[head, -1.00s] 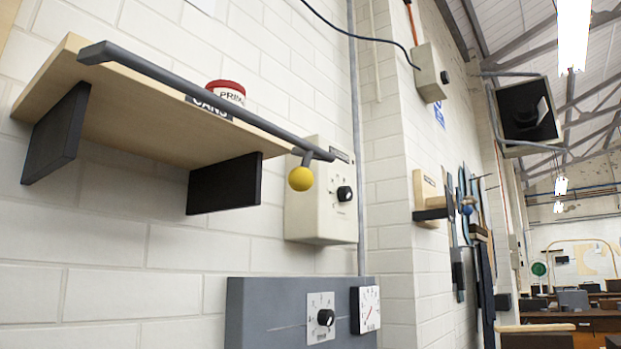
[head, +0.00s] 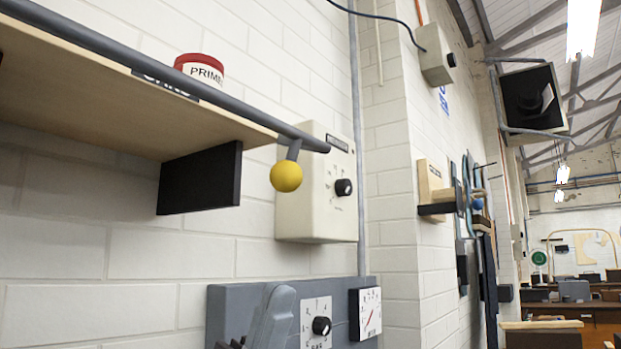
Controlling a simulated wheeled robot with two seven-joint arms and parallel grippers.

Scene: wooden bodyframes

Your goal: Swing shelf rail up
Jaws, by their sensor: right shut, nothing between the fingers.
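The shelf rail (head: 222,100) is a grey bar running along the front edge of the wooden shelf (head: 120,118), with its right end past the shelf's end. A yellow ball knob (head: 286,176) hangs from a short stem near that end. A can with a red lid (head: 203,72) stands on the shelf behind the rail, partly hidden by it. My right gripper (head: 277,303) shows at the bottom edge, shut and empty, well below the knob and apart from it. Its lower part is cut off. My left gripper is not in view.
A beige box with a black dial (head: 322,190) is on the wall behind the knob. A grey panel (head: 240,300) with a dial and a gauge (head: 366,313) is behind my right gripper. A black bracket (head: 200,180) supports the shelf. Space between gripper and knob looks clear.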

